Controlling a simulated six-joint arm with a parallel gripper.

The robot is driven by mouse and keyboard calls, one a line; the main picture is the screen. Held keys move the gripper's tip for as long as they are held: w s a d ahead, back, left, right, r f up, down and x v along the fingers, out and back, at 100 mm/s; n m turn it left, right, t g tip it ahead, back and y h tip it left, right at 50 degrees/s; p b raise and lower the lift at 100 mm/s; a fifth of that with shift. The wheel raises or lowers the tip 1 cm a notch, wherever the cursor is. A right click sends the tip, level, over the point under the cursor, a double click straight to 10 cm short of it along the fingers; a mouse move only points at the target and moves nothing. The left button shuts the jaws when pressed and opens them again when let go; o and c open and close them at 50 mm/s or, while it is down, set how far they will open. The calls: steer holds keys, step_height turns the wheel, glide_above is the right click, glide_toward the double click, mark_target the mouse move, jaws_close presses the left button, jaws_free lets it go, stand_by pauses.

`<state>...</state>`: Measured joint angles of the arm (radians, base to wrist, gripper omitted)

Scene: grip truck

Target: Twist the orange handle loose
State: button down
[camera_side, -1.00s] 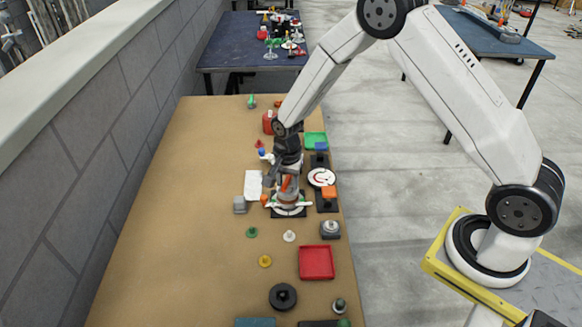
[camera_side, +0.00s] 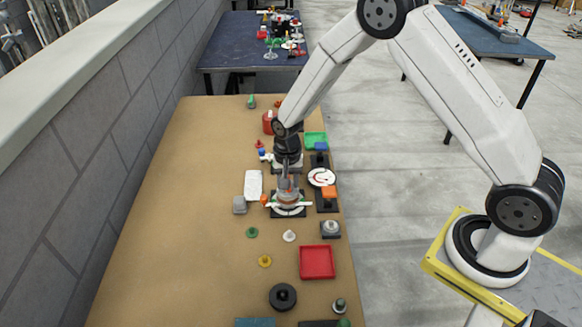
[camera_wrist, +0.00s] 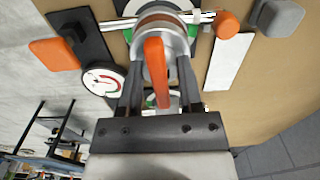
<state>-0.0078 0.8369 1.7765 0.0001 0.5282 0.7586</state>
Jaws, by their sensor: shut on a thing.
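The orange handle (camera_wrist: 156,72) is a narrow upright bar on a round silver body (camera_wrist: 160,20) in the wrist view. My gripper (camera_wrist: 160,66) has one dark finger on each side of it and is shut on it. The contact at the fingertips is partly hidden by the handle and body.
An orange block on a black strip (camera_side: 329,192) and a white dial (camera_side: 321,177) stand close on the right. A red tray (camera_side: 316,262) sits nearer; the table's left half is clear.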

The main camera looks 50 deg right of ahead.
steer(key=shift+n, duration=1.2)
steer(key=c, duration=0.6)
jaws_free()
steer(key=shift+o, duration=0.2)
steer(key=shift+r, duration=3.75)
